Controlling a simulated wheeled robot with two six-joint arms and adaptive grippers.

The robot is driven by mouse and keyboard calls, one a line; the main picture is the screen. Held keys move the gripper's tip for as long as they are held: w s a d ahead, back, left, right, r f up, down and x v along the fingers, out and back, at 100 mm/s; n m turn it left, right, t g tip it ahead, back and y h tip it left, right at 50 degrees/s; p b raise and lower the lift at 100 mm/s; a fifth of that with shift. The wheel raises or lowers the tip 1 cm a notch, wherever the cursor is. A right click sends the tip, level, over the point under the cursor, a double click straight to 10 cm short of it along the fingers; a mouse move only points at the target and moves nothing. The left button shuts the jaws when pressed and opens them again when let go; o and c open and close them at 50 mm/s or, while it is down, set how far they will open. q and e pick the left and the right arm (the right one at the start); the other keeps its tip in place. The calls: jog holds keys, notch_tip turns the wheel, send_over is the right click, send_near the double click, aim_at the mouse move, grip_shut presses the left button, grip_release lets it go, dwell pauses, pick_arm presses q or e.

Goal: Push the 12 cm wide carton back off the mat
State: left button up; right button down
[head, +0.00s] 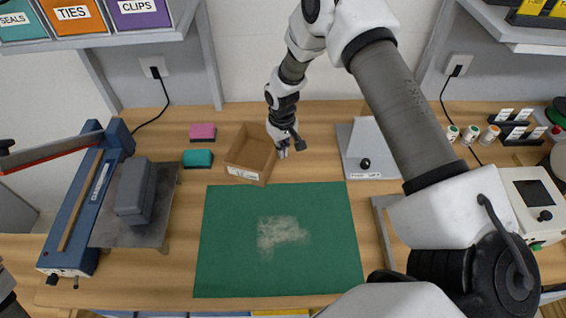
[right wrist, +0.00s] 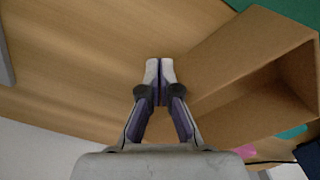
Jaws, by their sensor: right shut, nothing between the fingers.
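The open brown cardboard carton (head: 240,172) stands at the back edge of the green mat (head: 330,225), turned slightly. Its front edge, with a white label, is right at the mat's rim; I cannot tell whether it overlaps it. My right gripper (head: 284,150) is low, just right of the carton's back part. In the right wrist view my gripper (right wrist: 160,66) is shut and empty, with the carton (right wrist: 240,60) close beside it on the right; contact is unclear. A mat corner (right wrist: 282,8) shows beyond the carton. My left gripper is not in view.
Pink (head: 202,131) and teal (head: 198,158) blocks lie left of the carton. A blue trimmer (head: 85,215) with a grey block (head: 135,188) stands at left. A grey stand (head: 362,155) is right of the gripper. Wood behind the carton is clear; the mat has a pale smudge.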

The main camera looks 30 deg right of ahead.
jog(key=shift+s+a+r+p, duration=0.1)
jog(key=shift+s+a+p, duration=0.35)
jog(key=shift+s, duration=0.15)
jog(key=shift+s+a+p, duration=0.3)
jog(key=shift+s+p, duration=0.15)
jog(key=shift+s, duration=0.15)
jog(key=shift+s+a, duration=0.35)
jog(key=shift+s, duration=0.15)
notch_tip(320, 180, up, 8)
jog(key=p, duration=0.5)
jog(key=shift+p, duration=0.4)
